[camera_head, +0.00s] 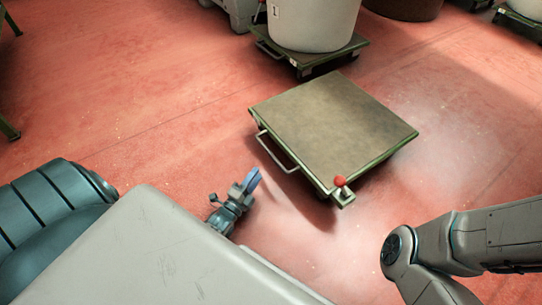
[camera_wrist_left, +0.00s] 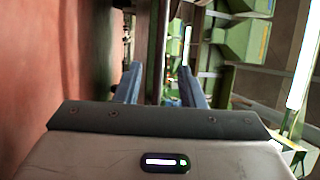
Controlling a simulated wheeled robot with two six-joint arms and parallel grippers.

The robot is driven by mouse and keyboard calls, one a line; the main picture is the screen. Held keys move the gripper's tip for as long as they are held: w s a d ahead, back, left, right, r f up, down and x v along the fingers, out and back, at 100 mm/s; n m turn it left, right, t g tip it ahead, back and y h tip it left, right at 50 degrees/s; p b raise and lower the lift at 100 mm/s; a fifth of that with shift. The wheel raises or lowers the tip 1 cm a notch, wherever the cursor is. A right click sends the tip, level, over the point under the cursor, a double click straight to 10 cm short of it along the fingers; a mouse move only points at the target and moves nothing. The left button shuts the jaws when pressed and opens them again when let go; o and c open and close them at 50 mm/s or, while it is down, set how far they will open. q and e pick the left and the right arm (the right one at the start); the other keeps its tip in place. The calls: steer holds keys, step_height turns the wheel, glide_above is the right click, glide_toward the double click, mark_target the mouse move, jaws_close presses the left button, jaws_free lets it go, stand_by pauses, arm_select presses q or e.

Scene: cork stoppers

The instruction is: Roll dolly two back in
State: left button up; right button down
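An empty low dolly (camera_head: 333,120) with a flat brown top and green frame stands on the red floor in the head view. No number is readable on it. A pale bar handle (camera_head: 277,154) runs along its left side, and a red knob (camera_head: 340,182) sits at its near corner. My left gripper (camera_head: 252,177) is just left of the handle and looks apart from it. In the left wrist view its two blue fingers (camera_wrist_left: 160,85) are spread, with an upright green edge and bar seen between them. My right arm shows at the right, but its gripper is out of view.
A white tub (camera_head: 312,22) labelled 1 stands on another dolly (camera_head: 310,60) behind the empty one. A brown tub (camera_head: 404,8) and another dolly (camera_head: 520,20) are at the back right. The floor left of the empty dolly is clear.

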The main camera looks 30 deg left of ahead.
mark_target(271, 153)
arm_select(q)
steer(key=w+b, duration=0.1)
steer(key=w, duration=0.2)
steer(key=w+r+b, duration=0.1)
steer(key=w+b, duration=0.1)
steer(key=w, duration=0.2)
steer(key=w+r+b, duration=0.1)
steer(key=w, duration=0.2)
steer(key=shift+w+b, duration=0.2)
steer(key=shift+b, duration=0.2)
jaws_close()
